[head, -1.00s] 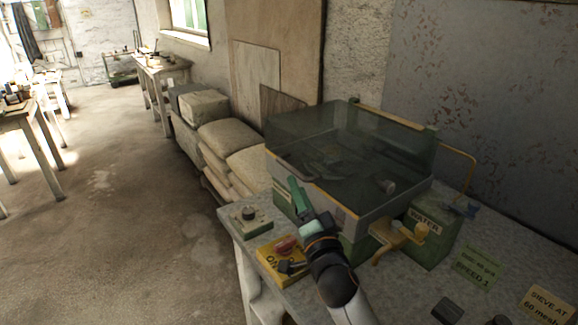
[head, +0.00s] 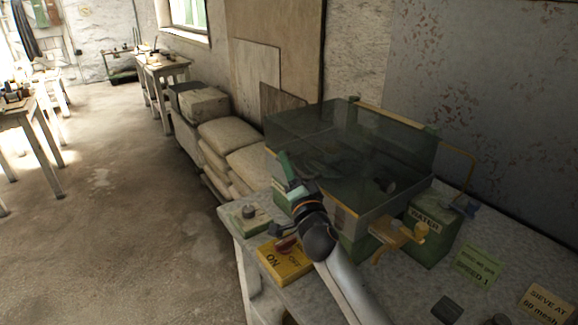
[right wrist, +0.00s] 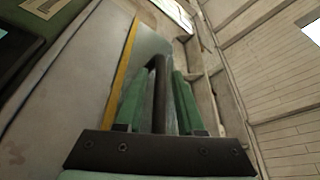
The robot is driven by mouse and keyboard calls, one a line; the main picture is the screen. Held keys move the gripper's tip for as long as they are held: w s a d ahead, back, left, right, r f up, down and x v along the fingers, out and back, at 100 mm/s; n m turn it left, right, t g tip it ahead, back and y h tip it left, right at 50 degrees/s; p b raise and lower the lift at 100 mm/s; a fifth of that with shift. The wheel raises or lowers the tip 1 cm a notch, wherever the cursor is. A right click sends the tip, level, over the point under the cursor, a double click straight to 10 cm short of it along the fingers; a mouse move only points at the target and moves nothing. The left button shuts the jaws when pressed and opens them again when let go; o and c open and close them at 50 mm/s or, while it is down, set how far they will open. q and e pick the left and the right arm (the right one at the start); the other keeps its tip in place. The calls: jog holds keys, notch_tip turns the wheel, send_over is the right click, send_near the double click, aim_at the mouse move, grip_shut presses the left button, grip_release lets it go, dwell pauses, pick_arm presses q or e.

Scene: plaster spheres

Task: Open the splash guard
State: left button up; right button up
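The splash guard (head: 310,122) is a clear, greenish box-like cover on top of the green and grey machine (head: 385,215), with a yellow strip along its lower front edge. It looks closed. My right gripper (head: 284,160) is at the machine's front left, close to the guard's front edge. In the right wrist view the green fingers of my right gripper (right wrist: 160,80) are apart, with a dark curved bar (right wrist: 160,95) between them. It looks like a handle; a firm grip on it does not show. My left gripper is in neither view.
A yellow ON/OFF switch box (head: 285,262) and a green knob box (head: 249,217) sit at the table's front edge. A green WATER box (head: 430,232) and a yellow tap (head: 405,236) are right of the arm. Sacks (head: 228,140) are stacked at left.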

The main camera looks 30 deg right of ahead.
grip_shut()
dwell(1.1)
